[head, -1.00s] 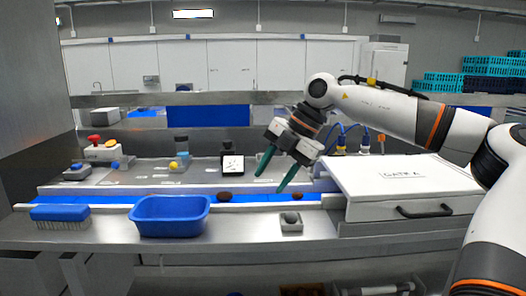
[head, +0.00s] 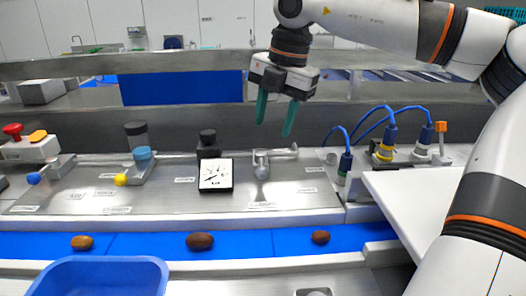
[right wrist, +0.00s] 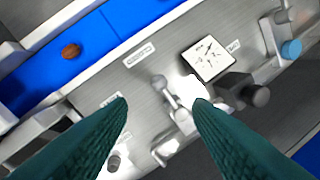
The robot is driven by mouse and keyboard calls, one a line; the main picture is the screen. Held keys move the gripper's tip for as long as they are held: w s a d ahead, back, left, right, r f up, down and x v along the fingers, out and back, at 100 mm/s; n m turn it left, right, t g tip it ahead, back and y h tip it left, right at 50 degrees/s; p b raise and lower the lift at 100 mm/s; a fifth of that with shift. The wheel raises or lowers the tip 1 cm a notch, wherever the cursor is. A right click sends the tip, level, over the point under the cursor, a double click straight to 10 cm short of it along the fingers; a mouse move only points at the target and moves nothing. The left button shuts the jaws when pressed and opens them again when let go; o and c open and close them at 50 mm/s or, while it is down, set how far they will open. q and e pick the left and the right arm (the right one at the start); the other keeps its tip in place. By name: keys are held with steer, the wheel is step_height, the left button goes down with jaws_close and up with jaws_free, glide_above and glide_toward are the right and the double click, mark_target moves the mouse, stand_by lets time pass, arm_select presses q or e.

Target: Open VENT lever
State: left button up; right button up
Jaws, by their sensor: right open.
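A grey metal lever (head: 262,168) with a rounded knob stands on the steel panel just right of the dial gauge; a thin arm reaches right from its bracket. The label lettering is too small to read, so I cannot tell for sure that it is the VENT lever. My right gripper (head: 276,118) is open and empty, pointing down above and slightly right of this lever. In the right wrist view the lever (right wrist: 173,98) lies between and beyond the two green fingers (right wrist: 163,102), apart from them. My left gripper is not in view.
A white dial gauge (head: 215,174), a yellow-knobbed lever (head: 122,179) and a blue-knobbed lever (head: 35,178) stand to the left. A blue belt (head: 260,243) with dates and a blue bin (head: 100,262) are in front.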

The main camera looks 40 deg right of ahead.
steer(key=p, duration=0.1)
glide_above(263, 168)
steer(key=s, duration=0.2)
step_height(263, 168, down, 4)
steer(key=f, duration=0.2)
steer(key=w+f, duration=0.1)
steer(key=f, duration=0.1)
steer(key=f+p, duration=0.1)
steer(key=f, duration=0.1)
steer(key=shift+w+d, duration=0.15)
steer(key=shift+w, duration=0.15)
steer(key=shift+w+f, duration=0.1)
steer(key=shift+f, duration=0.55)
jaws_close()
